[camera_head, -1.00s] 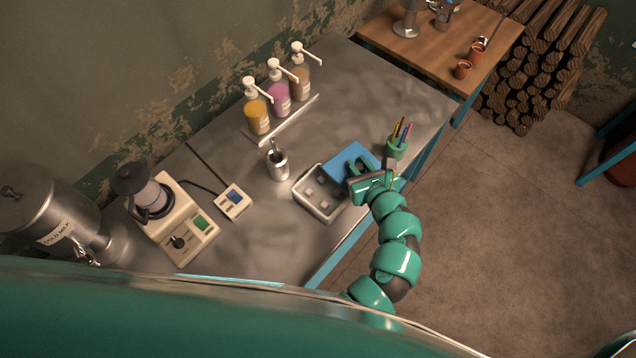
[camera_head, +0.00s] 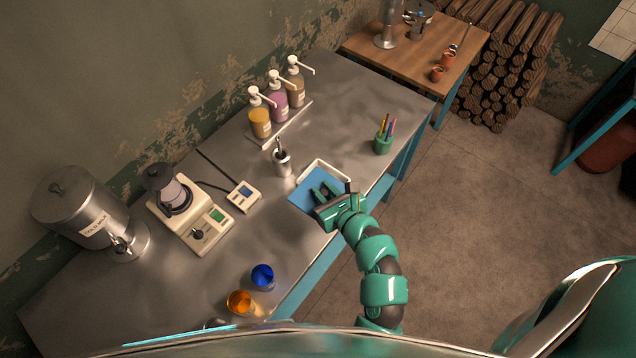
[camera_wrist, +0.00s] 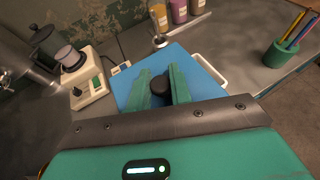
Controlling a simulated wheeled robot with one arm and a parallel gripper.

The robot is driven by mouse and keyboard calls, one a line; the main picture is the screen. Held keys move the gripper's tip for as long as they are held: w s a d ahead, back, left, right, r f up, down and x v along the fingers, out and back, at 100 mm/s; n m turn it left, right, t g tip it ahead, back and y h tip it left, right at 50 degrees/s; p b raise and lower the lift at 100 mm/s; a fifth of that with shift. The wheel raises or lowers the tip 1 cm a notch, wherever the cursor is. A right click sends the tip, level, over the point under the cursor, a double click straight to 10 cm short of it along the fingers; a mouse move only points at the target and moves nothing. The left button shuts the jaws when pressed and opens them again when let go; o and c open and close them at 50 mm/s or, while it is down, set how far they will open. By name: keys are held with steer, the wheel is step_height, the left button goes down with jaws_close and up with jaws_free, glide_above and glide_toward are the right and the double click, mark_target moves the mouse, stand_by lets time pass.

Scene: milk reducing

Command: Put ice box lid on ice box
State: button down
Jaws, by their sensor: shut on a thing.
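The blue ice box lid (camera_head: 303,201) is a flat square plate, held over the near left part of the ice box. It also fills the middle of the wrist view (camera_wrist: 128,92). My gripper (camera_head: 324,190) is shut on the lid's dark round knob (camera_wrist: 160,88), with a green finger on either side. The pale ice box (camera_head: 318,163) stands on the metal counter; only its far and right rim shows, and the lid hides its inside. A bit of its rim shows right of the lid in the wrist view (camera_wrist: 211,69). I cannot tell whether lid and box touch.
A metal cup (camera_head: 282,162) with a utensil stands just left of the ice box. A green pen cup (camera_head: 383,142) is to the right. Blue (camera_head: 263,276) and orange (camera_head: 240,302) glasses stand near the front edge. Pump bottles (camera_head: 280,104) line the back.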

mark_target(324, 171)
steer(key=shift+w+d+f+b, duration=0.1)
steer(key=shift+w+f+b, duration=0.2)
steer(key=shift+w+b, duration=0.3)
steer(key=shift+w+f+b, duration=0.3)
steer(key=shift+w+b, duration=0.15)
steer(key=shift+b, duration=0.05)
steer(key=w+f+b, duration=0.1)
steer(key=w+b, duration=0.1)
steer(key=b, duration=0.1)
steer(key=w+f+b, duration=0.1)
steer(key=w+b, duration=0.1)
steer(key=b, duration=0.2)
steer(key=w+f+b, duration=0.1)
steer(key=w+b, duration=0.2)
steer(key=b, duration=0.1)
steer(key=shift+a+f, duration=0.2)
steer(key=w+f, duration=0.1)
steer(key=f, duration=0.1)
steer(key=w+f+b, duration=0.1)
steer(key=w+f, duration=0.2)
steer(key=f, duration=0.2)
steer(key=shift+w+b, duration=0.3)
steer(key=shift+w, duration=0.1)
steer(key=shift+f, duration=0.65)
steer(key=shift+f, duration=0.2)
steer(key=shift+f, duration=0.35)
